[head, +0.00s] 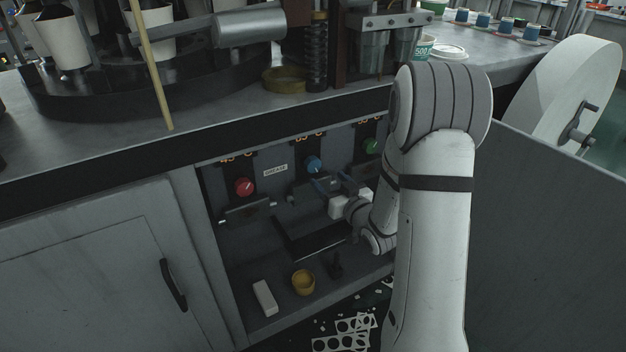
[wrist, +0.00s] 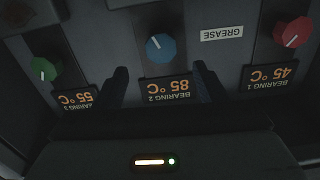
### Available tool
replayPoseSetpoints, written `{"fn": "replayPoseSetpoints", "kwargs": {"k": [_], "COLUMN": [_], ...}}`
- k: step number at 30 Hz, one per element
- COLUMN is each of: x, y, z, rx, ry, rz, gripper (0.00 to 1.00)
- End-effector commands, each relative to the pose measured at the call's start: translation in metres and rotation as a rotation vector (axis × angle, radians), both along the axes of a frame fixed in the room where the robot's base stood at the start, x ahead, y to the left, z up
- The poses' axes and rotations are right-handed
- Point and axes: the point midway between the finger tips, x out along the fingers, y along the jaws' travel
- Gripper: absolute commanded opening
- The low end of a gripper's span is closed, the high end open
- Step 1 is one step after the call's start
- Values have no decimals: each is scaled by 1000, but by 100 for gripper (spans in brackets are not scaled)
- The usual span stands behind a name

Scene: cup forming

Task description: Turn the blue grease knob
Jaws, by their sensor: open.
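The blue knob (head: 313,164) is on the dark panel inside the open bay, between a red and a green knob. In the wrist view, which is upside down, the blue knob (wrist: 161,47) has a white pointer line and sits above the "BEARING 2" readout showing 85 °C. A "GREASE" label (wrist: 222,34) is beside it. My gripper (wrist: 162,80) is open and empty, its two fingers apart on either side of the readout, short of the knob. In the head view my gripper (head: 332,183) is just below and right of the knob, partly dim.
The red knob (head: 244,186) and green knob (head: 371,146) flank the blue one. A dark tray (head: 315,243) lies below my gripper. The counter edge (head: 200,144) overhangs the bay.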

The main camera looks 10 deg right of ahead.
Motion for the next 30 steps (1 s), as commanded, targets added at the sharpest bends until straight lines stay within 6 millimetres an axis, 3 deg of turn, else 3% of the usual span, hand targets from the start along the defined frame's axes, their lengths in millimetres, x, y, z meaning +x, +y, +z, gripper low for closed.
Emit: {"fn": "replayPoseSetpoints", "kwargs": {"k": [5, 18, 28, 30], "x": [12, 69, 73, 73], "y": [5, 24, 26, 26], "z": [-3, -2, -2, -2], "rx": [13, 13, 13, 13], "ry": [-21, -19, -18, -18], "rz": [11, 10, 10, 10], "gripper": [65, 65, 65, 60]}}
